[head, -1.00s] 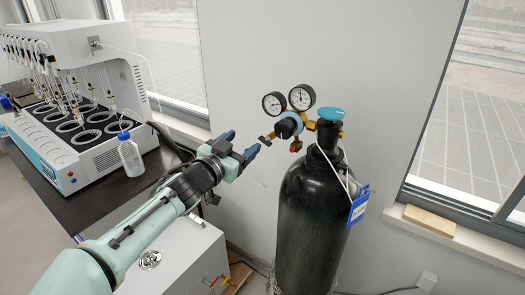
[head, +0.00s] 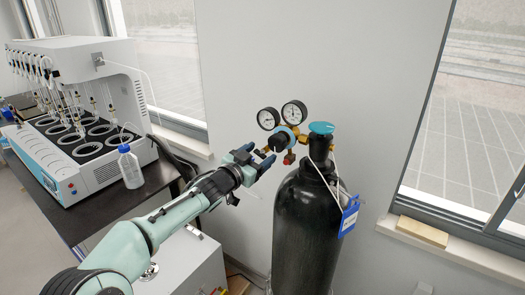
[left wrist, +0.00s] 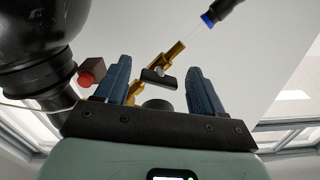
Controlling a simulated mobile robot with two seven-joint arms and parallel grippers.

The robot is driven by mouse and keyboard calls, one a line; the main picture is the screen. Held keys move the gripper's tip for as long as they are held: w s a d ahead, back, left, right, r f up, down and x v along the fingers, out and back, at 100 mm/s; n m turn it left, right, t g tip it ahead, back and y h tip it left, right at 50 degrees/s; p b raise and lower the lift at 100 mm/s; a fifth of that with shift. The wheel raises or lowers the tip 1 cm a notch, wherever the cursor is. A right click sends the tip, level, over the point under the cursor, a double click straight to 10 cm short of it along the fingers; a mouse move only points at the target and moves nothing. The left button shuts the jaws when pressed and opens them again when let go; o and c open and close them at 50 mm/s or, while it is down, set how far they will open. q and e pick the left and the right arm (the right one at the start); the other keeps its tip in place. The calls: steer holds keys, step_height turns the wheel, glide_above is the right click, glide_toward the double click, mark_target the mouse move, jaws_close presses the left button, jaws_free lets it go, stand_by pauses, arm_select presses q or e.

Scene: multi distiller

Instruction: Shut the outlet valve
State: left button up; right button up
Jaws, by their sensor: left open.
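The black gas cylinder (head: 302,225) stands upright, with a brass regulator and a blue-and-black knob (head: 279,143) at its top. In the left wrist view, the outlet valve's small black handle (left wrist: 158,79) sits on a brass outlet fitting (left wrist: 168,60). My left gripper (head: 262,155) is open at the outlet side of the regulator, left of the cylinder. In the left wrist view, its two blue fingers (left wrist: 161,77) appear on either side of the handle, with gaps; contact is not visible. In the head view the fingers largely hide the handle. My right gripper is not in view.
Two gauges (head: 281,116) stand above the regulator, and a teal cylinder knob (head: 321,128) is to their right. A blue tag (head: 349,216) hangs from the cylinder. A multi-position distiller (head: 75,120) and a blue-capped bottle (head: 130,167) stand on the dark bench at left.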

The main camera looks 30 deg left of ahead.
arm_select(q)
steer(key=shift+w+d, duration=0.1)
steer(key=shift+w, duration=0.95)
steer(key=c, duration=1.1)
steer(key=shift+o, duration=0.2)
steer(key=shift+m, duration=1)
steer(key=m, duration=0.3)
steer(key=o, duration=1.1)
steer(key=shift+c, duration=0.2)
